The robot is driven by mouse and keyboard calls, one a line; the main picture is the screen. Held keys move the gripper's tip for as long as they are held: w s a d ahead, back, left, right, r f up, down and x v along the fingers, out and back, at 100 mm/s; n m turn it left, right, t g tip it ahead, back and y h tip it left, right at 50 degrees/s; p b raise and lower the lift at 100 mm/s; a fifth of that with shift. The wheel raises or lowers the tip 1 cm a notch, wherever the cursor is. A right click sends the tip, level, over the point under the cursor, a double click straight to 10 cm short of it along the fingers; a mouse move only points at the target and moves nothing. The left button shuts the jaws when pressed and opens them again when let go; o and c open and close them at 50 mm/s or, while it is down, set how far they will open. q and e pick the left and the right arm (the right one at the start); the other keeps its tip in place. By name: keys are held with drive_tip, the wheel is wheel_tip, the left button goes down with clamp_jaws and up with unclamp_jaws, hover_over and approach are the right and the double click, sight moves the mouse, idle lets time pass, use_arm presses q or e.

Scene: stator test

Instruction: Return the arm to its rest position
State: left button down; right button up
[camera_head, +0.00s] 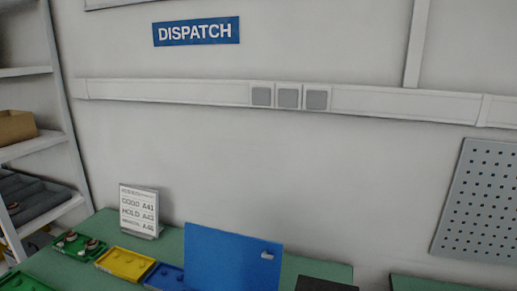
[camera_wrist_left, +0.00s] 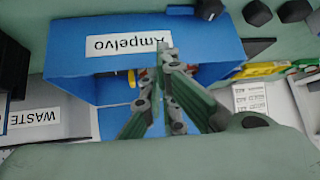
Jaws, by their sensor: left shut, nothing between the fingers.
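My left gripper (camera_wrist_left: 165,58) shows in the left wrist view. Its fingers come together at the tips, shut and empty, in front of a blue box with an "Ampelvo" label (camera_wrist_left: 100,57). The picture does not show whether they touch the box. Neither gripper shows in the head view, and my right gripper is in neither view.
In the head view, a blue panel (camera_head: 232,255) stands on the green table (camera_head: 200,225). Left of it are a sign card (camera_head: 139,211), a yellow tray (camera_head: 126,264), a blue tray (camera_head: 165,277) and a green tray (camera_head: 78,248). The wrist view shows a "WASTE" label (camera_wrist_left: 35,117).

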use_arm(q)
drive_tip(key=s+a+f+g, duration=0.2)
drive_tip(key=s+g, duration=0.1)
drive_tip(key=s, duration=0.4)
drive_tip(key=s+a+f+g, duration=0.1)
drive_tip(key=s+f+g, duration=0.1)
drive_tip(key=s, duration=0.6)
wheel_tip(320, 180, down, 28)
drive_tip(key=g+b, duration=0.2)
drive_tip(key=b, duration=0.1)
drive_tip(key=s+a+f+b, duration=0.2)
drive_tip(key=s+a+f, duration=0.1)
drive_tip(key=s+f, duration=1.5)
drive_tip(key=shift+a+f+m+g, duration=0.15)
drive_tip(key=shift+f+m+g, duration=0.25)
drive_tip(key=shift+f, duration=0.2)
